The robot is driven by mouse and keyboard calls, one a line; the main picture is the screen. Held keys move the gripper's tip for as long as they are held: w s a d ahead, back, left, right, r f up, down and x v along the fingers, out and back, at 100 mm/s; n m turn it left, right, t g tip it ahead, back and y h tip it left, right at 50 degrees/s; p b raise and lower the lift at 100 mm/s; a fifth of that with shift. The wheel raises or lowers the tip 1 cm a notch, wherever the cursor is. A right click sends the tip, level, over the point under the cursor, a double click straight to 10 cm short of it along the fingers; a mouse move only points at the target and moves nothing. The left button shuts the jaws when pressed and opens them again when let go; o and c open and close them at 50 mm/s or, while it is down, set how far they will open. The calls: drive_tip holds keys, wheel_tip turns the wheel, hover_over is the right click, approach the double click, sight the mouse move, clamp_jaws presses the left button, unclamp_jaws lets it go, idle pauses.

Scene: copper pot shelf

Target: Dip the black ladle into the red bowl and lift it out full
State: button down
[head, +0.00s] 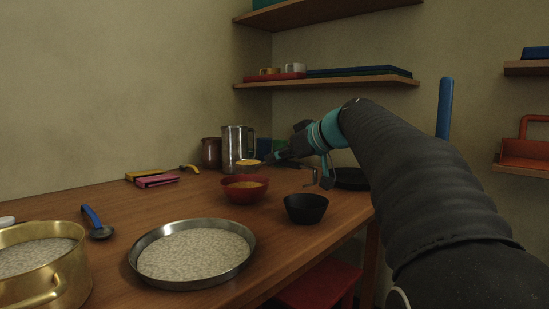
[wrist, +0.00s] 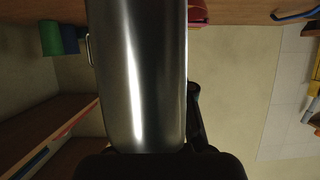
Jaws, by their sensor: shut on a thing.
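The red bowl (head: 245,194) stands on the table in the head view, with a yellow-orange filling inside. My gripper (head: 272,157) is just above and to the right of it, shut on the black ladle. The ladle's head (head: 249,167) is small and dark at this distance; it appears above the bowl's rim, with yellow-orange content showing in it. Its handle is mostly hidden by the gripper. In the wrist view, dark gripper parts (wrist: 195,120) show along the lower middle; the ladle cannot be made out there.
A steel pitcher (head: 236,143) stands behind the red bowl and fills the middle of the wrist view (wrist: 138,70). A brown jar (head: 211,152) is beside it. A black bowl (head: 306,209), a steel pan of grains (head: 140,262) and a blue-handled ladle (head: 92,220) stand nearer.

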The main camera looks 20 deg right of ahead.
drive_tip(key=shift+d, duration=0.25)
idle(3.2)
drive_tip(key=shift+a, duration=0.1)
drive_tip(key=shift+a, duration=0.65)
